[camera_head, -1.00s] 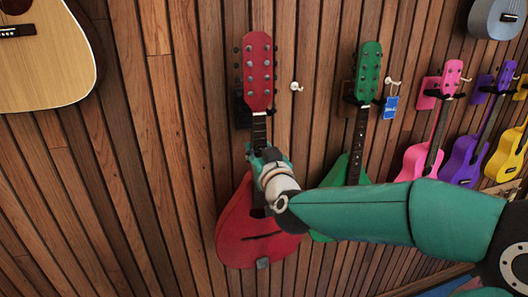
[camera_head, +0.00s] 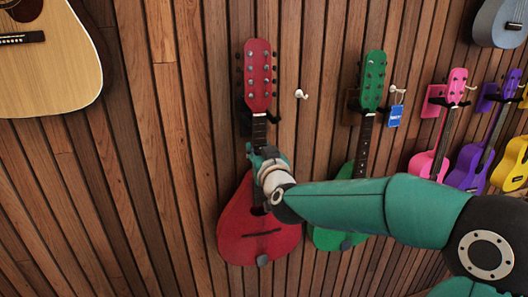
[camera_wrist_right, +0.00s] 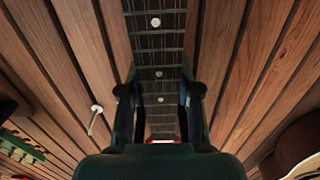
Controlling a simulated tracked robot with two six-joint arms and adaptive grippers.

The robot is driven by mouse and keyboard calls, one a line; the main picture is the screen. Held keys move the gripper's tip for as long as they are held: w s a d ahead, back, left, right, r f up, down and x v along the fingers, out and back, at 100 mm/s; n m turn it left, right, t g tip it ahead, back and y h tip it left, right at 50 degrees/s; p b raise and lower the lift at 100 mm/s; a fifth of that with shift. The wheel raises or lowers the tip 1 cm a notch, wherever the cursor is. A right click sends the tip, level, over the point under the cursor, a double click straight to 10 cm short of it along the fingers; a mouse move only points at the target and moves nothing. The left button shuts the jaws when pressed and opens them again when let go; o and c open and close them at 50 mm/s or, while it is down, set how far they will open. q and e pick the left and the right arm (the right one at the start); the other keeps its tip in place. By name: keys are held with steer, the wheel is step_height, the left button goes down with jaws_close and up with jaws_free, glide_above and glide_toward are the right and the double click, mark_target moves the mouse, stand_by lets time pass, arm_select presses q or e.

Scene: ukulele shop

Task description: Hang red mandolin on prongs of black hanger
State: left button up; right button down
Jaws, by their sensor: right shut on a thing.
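The red mandolin (camera_head: 257,222) is upright in front of the slatted wall in the head view, headstock up. My right gripper (camera_head: 262,158) is shut on its neck, just above the body; the wrist partly hides the body's upper right. The black hanger (camera_head: 272,118) shows behind the neck just below the headstock, with one prong to the right; its left part is mostly dark and hidden. I cannot tell whether the prongs touch the headstock. In the right wrist view the gripper fingers (camera_wrist_right: 159,95) flank the dark fretboard (camera_wrist_right: 157,50). My left gripper is out of view.
A green mandolin (camera_head: 374,78) hangs close to the right, partly behind my right arm. A small white hook (camera_head: 301,94) is between them. A blue tag (camera_head: 395,116) and pink (camera_head: 455,90) and purple (camera_head: 470,165) ukuleles are farther right. An acoustic guitar (camera_head: 60,65) is upper left.

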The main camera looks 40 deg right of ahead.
steer(key=shift+w+d+r, duration=0.1)
stand_by(0.6)
steer(key=shift+f+b, duration=1)
steer(key=shift+b, duration=0.1)
steer(key=c, duration=0.7)
jaws_free()
steer(key=shift+f, duration=0.3)
steer(key=shift+r, duration=0.1)
steer(key=shift+v, duration=1)
